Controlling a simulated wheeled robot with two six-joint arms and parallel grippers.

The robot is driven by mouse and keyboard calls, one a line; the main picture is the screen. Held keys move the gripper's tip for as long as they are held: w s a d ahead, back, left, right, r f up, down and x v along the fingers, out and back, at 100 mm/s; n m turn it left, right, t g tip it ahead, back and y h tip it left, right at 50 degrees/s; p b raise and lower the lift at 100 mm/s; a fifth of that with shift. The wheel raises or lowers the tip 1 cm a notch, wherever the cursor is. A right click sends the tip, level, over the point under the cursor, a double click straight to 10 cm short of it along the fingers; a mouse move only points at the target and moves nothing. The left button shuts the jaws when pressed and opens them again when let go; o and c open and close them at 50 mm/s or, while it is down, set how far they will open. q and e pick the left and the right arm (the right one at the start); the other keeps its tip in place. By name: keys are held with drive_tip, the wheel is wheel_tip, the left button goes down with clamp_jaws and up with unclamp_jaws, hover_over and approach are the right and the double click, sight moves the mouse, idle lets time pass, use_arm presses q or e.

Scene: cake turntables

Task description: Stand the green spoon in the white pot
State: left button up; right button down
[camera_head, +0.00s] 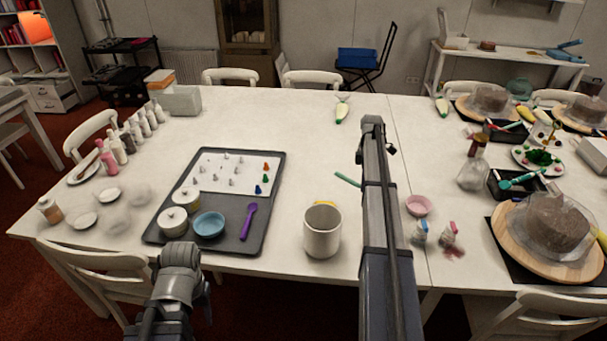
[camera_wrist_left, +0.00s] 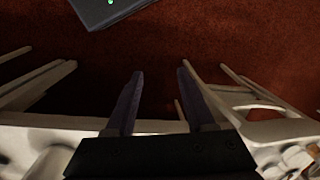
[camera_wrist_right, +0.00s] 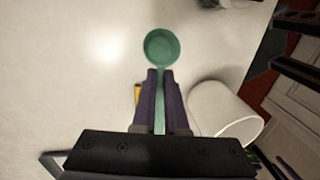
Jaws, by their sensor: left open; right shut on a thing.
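The green spoon (camera_wrist_right: 161,46) is in my right gripper (camera_wrist_right: 160,76), which is shut on its handle. The spoon's round bowl points away from the fingers. In the head view a thin green part of it (camera_head: 347,179) shows left of my right arm, which hides the right fingers. The white pot (camera_head: 322,231) stands upright near the table's front edge, left of that arm. In the right wrist view the pot (camera_wrist_right: 222,112) is to the right of the fingers, apart from the spoon. My left gripper (camera_wrist_left: 156,78) is open and empty over the floor by the chairs.
A dark tray (camera_head: 275,198) with a purple spoon (camera_head: 248,221), a blue bowl (camera_head: 209,224) and white jars lies left of the pot. A pink bowl (camera_head: 418,205) and small bottles stand right of my right arm. The table behind the pot is mostly clear.

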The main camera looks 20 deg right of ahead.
use_arm(q)
drive_tip(key=o, duration=0.4)
drive_tip(key=shift+a+r+p, duration=0.15)
drive_tip(key=shift+r+p, duration=0.75)
drive_tip(key=shift+r, duration=0.05)
drive_tip(key=shift+o, duration=0.2)
wheel_tip(320, 180, up, 3)
drive_tip(key=p, duration=0.3)
drive_tip(key=shift+r, duration=0.2)
use_arm(e)
drive_tip(key=s+a+r+m+t+y, duration=0.1)
drive_tip(key=s+a+r+t+y, duration=0.1)
drive_tip(key=a+r, duration=0.3)
drive_tip(key=s+a+r+m+t+y, duration=0.1)
drive_tip(key=s+a+r+t+y, duration=0.1)
drive_tip(key=a+r+t, duration=0.3)
drive_tip(key=s+a+r+m+t+y, duration=0.2)
drive_tip(key=a+r, duration=0.4)
drive_tip(key=a, duration=0.4)
drive_tip(key=shift+s+a+r+t+y, duration=0.15)
drive_tip(key=shift+s+a+t+y, duration=0.3)
drive_tip(key=shift+t, duration=0.55)
